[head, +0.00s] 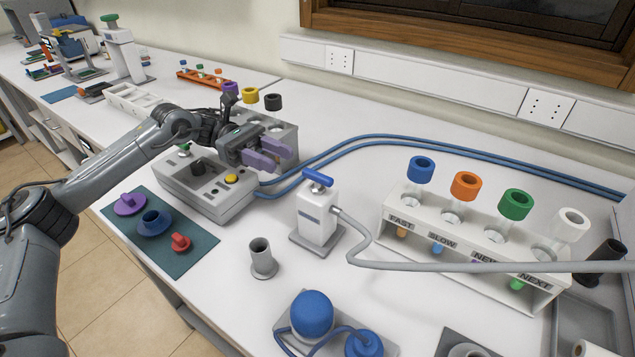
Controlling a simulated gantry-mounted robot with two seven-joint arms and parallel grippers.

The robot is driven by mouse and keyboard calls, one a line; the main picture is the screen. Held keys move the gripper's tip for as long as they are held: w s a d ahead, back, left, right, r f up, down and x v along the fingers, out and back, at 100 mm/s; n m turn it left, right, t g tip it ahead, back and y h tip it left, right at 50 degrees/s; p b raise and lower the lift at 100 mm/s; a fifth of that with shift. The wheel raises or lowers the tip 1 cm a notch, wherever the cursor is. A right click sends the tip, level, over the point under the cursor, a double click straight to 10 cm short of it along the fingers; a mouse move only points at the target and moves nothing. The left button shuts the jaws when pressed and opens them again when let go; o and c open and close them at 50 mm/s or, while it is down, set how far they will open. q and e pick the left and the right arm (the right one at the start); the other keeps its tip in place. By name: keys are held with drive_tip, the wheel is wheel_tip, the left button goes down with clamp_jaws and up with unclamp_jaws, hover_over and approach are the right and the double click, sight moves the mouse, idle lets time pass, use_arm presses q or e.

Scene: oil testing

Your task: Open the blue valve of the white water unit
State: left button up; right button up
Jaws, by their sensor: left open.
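The white water unit (316,217) stands upright near the middle of the bench on a grey base plate. Its blue valve (318,178) is a short bar handle on top, and a grey hose leaves its right side. My left gripper (276,152) is above and behind the grey control box, left of and farther back than the valve. Its purple fingers are apart with nothing seen between them, and they do not touch the valve. My right gripper is not in view.
A grey control box (214,196) lies under the left arm. Blue hoses (440,138) run along the back. A labelled rack (470,262) with coloured-capped tubes stands right. A grey cup (262,262) and a blue dome (311,314) stand in front.

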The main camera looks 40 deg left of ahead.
sight(333, 182)
use_arm(q)
drive_tip(key=shift+w+d+f, duration=0.15)
drive_tip(key=shift+d, duration=1.1)
drive_tip(key=d, duration=0.5)
drive_tip(key=w+d, duration=0.1)
drive_tip(key=d, duration=0.2)
drive_tip(key=shift+w+p, duration=0.1)
drive_tip(key=shift+p, duration=0.25)
clamp_jaws()
